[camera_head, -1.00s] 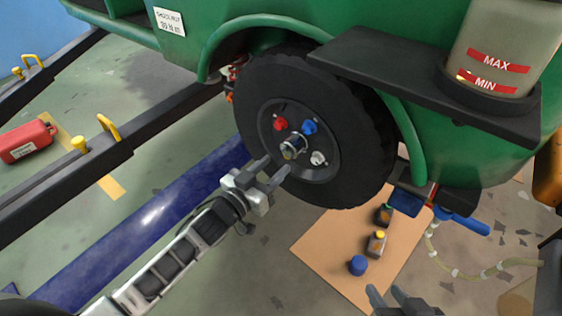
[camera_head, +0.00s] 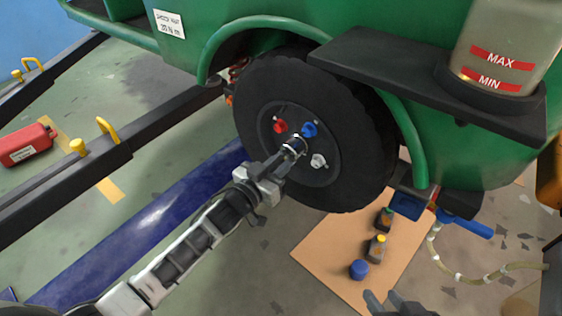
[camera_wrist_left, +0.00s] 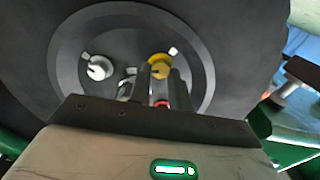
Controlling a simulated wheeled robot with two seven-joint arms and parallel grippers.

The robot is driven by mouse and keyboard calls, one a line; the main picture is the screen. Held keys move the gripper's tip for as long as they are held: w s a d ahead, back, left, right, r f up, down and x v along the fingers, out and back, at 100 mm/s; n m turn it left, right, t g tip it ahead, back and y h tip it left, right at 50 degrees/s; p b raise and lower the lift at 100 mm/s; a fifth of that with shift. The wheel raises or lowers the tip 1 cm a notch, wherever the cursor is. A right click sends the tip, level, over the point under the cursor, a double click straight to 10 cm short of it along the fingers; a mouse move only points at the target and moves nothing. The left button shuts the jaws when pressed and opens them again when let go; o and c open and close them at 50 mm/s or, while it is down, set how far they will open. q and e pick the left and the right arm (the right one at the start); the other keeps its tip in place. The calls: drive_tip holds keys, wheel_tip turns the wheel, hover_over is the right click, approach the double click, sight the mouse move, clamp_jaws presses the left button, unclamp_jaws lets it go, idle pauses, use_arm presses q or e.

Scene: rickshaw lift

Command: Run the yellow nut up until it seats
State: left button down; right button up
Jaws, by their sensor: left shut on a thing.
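The black wheel (camera_head: 355,130) on the green rickshaw has a grey hub with a red nut (camera_head: 280,127), a blue nut (camera_head: 310,129) and a white nut (camera_head: 318,160) around its axle. In the left wrist view the yellow nut (camera_wrist_left: 159,61) shows at the fingertips. My left gripper (camera_head: 293,150) is shut on the yellow nut at the hub, and its fingers hide this nut in the head view. Whether it seats against the wheel is hard to tell. My right gripper (camera_head: 388,302) is open and empty at the bottom edge.
A brown mat (camera_head: 325,250) holds a blue-capped container (camera_head: 358,269) and small bottles (camera_head: 377,247). A dark shelf (camera_head: 400,75) with a MAX/MIN reservoir (camera_head: 490,65) juts out above right. A black beam (camera_head: 90,150) and red can (camera_head: 25,145) lie left.

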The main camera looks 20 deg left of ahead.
drive_tip(key=shift+r, duration=0.1)
use_arm(q)
drive_tip(key=shift+s+d+f+m+b, duration=0.15)
drive_tip(key=shift+m+b, duration=0.1)
drive_tip(key=shift+m, duration=3.1)
drive_tip(key=shift+w+a+f+m+b, duration=0.1)
drive_tip(key=shift+m+b, duration=0.1)
drive_tip(key=shift+m, duration=3.1)
drive_tip(key=shift+s+d+f+m+b, duration=0.15)
drive_tip(key=shift+m+b, duration=0.1)
drive_tip(key=shift+m, duration=3.1)
use_arm(e)
drive_tip(key=shift+w+a+f, duration=0.1)
drive_tip(key=shift+a+f, duration=0.05)
drive_tip(key=shift+f, duration=0.5)
drive_tip(key=shift+w+a+f, duration=0.1)
drive_tip(key=shift+f, duration=0.5)
use_arm(q)
drive_tip(key=shift+w, duration=0.1)
use_arm(e)
drive_tip(key=shift+g, duration=0.3)
drive_tip(key=shift+s, duration=0.1)
use_arm(q)
drive_tip(key=c, duration=1.3)
unclamp_jaws()
drive_tip(key=shift+a, duration=0.1)
drive_tip(key=shift+r, duration=0.15)
use_arm(e)
drive_tip(key=shift+r, duration=0.1)
